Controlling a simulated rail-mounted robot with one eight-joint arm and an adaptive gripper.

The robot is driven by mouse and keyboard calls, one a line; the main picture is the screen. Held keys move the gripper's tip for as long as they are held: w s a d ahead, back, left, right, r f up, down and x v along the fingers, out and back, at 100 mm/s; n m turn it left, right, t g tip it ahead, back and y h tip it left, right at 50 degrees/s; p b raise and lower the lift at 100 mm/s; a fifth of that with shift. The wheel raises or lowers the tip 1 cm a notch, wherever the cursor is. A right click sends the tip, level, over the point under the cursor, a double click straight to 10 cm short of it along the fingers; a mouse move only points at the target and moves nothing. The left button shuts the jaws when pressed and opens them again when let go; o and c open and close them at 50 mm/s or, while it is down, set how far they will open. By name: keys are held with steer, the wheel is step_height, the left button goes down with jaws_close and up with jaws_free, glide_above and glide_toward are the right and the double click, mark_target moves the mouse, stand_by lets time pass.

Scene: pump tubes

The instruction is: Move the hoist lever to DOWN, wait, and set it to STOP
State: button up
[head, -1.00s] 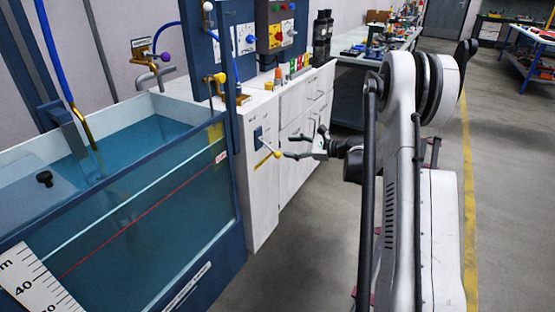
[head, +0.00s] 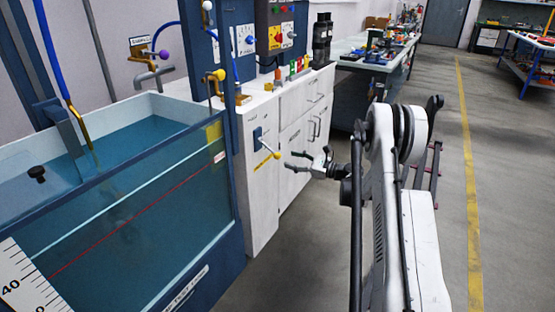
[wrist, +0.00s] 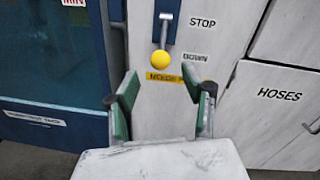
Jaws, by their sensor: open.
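The hoist lever (head: 267,149) is a short metal rod with a yellow ball on a blue plate, on the white cabinet's front. In the wrist view the lever's yellow ball (wrist: 160,69) hangs below its plate, near the height of the DOWN label (wrist: 195,57) and below the STOP label (wrist: 202,22). The rod sticks out towards me, so I cannot tell its exact setting. My gripper (head: 306,158) is open and empty, right of the ball and apart from it. In the wrist view the green-padded fingers of my gripper (wrist: 160,90) flank the line to the ball.
A water tank (head: 120,200) with a blue frame stands left of the lever. The white cabinet (head: 260,205) has a door marked HOSES (wrist: 280,94) on the right. A control panel (head: 276,30) is above.

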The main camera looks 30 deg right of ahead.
mark_target(277, 155)
steer(key=b+x, duration=0.1)
steer(key=x, duration=0.6)
steer(key=shift+b, duration=0.3)
jaws_close()
